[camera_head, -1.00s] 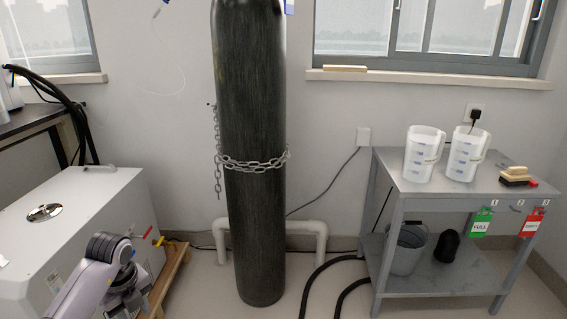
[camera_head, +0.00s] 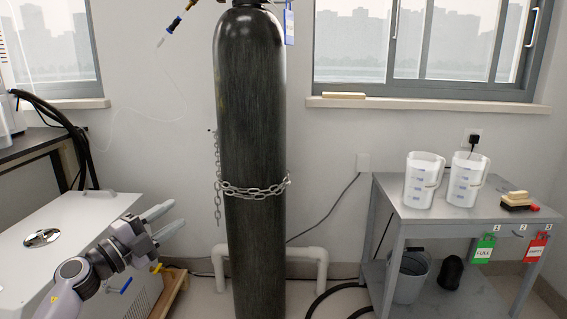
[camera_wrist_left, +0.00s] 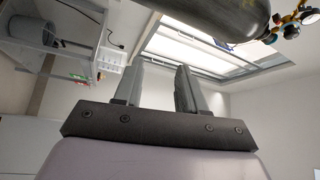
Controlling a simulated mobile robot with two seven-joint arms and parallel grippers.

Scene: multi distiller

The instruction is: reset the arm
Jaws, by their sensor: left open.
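My left arm comes in from the lower left of the head view, and its gripper (camera_head: 166,221) is open with nothing between the fingers. It is in front of the white cabinet (camera_head: 75,215) and to the left of the tall dark gas cylinder (camera_head: 250,120), apart from it. In the left wrist view the two grey fingers (camera_wrist_left: 158,88) are spread and empty. The cylinder also shows there at the top (camera_wrist_left: 215,12), with a brass fitting (camera_wrist_left: 293,22). My right gripper is not in view.
A chain (camera_head: 255,190) goes round the cylinder. A grey metal table (camera_head: 400,215) at the right bears two white jugs (camera_head: 421,180) and a brush (camera_head: 518,201). A bucket (camera_head: 408,277) is on its lower shelf. A white pipe (camera_head: 318,262) runs behind the cylinder.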

